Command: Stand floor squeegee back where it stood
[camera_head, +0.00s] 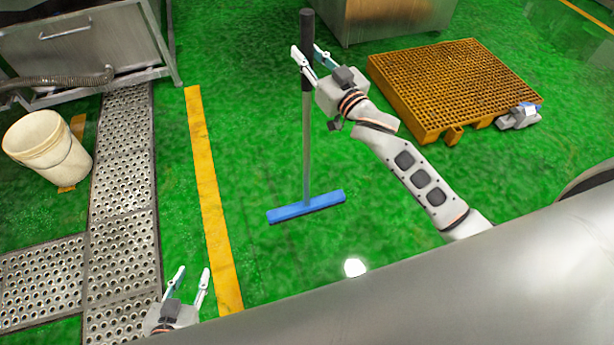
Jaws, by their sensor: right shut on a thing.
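The floor squeegee has a grey pole (307,150) with a dark upper grip and a blue head (306,207). It is upright, with its head low over the green floor; I cannot tell whether the head touches the floor. My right gripper (308,60) is shut on the dark upper part of the pole, its fingers on either side. My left gripper (193,279) is open and empty at the lower left, above the floor near the yellow line.
A yellow floor line (208,190) runs left of the squeegee, beside perforated metal drain plates (124,185). A white bucket (45,148) stands at left. An orange pallet (455,85) lies at upper right, with a steel cabinet (390,18) behind. Green floor around the squeegee head is clear.

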